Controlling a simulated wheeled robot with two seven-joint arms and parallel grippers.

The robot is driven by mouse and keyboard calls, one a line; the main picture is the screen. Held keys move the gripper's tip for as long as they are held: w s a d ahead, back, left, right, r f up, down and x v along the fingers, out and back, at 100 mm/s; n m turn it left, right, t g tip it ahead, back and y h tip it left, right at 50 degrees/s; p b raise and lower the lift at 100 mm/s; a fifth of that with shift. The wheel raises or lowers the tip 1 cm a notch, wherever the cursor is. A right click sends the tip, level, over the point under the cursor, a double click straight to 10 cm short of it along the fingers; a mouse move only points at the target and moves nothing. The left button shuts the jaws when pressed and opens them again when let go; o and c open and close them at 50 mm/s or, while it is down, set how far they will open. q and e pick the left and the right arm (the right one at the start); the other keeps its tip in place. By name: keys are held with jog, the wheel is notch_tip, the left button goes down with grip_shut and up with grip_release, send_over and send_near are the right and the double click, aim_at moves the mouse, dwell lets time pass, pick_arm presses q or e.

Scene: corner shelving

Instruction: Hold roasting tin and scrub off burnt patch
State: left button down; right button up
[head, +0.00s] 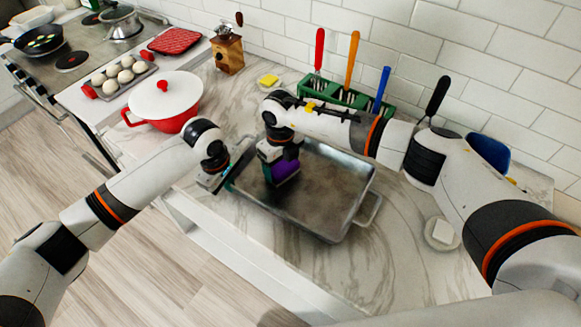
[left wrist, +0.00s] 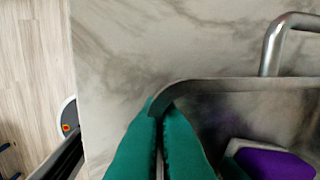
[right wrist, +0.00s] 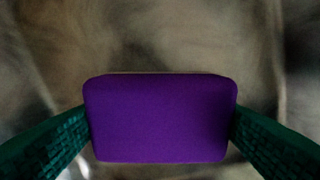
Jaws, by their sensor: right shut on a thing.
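The grey metal roasting tin (head: 330,215) lies on the marble counter. Dark, burnt-looking smears cover its floor, also in the right wrist view (right wrist: 160,35); the patch's exact edge is unclear. My right gripper (head: 279,172) is shut on a purple sponge (right wrist: 160,118), between its two teal fingers, over the tin's left part. Whether the sponge touches the floor I cannot tell. My left gripper (head: 228,182) is at the tin's left rim. In the left wrist view its teal fingers (left wrist: 160,112) are close together on the tin's corner rim (left wrist: 185,88).
A red pot with white lid (head: 166,97) stands left of the tin. A small white dish (head: 441,234) is right. Counter in front is clear.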

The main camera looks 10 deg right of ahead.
jog(key=shift+w+a, duration=0.5)
jog(key=shift+a, duration=0.1)
jog(key=shift+s+d+r, duration=0.1)
jog(key=shift+r, duration=3.9)
pick_arm(q)
jog(key=c, duration=2.1)
grip_release()
jog(key=o, duration=0.5)
